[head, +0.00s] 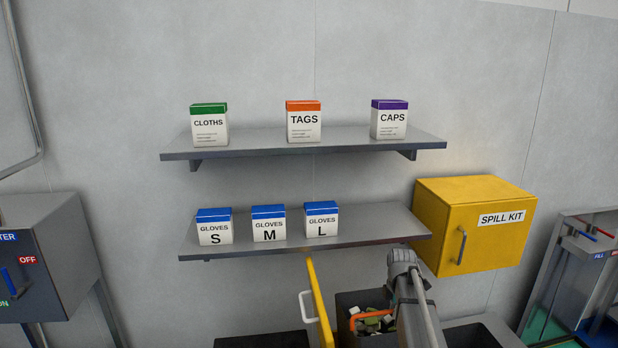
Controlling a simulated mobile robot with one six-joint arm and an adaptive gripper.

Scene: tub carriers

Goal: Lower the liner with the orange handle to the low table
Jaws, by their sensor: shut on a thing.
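An orange handle (372,317) shows at the bottom centre. It stands over a dark grey tub (348,299) that holds small green, white and red pieces. I cannot tell the liner's wall from the tub around it. My grey arm comes up from the bottom edge just right of the handle and covers the tub's right part. My gripper's fingers do not show, so their contact with the handle cannot be seen. The low table cannot be made out.
A yellow upright panel (319,300) with a white handle (307,306) stands left of the tub. Dark open tubs (262,340) lie along the bottom edge. Above are two shelves (300,144) with labelled boxes, and a yellow spill kit box (480,240) close right of my arm.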

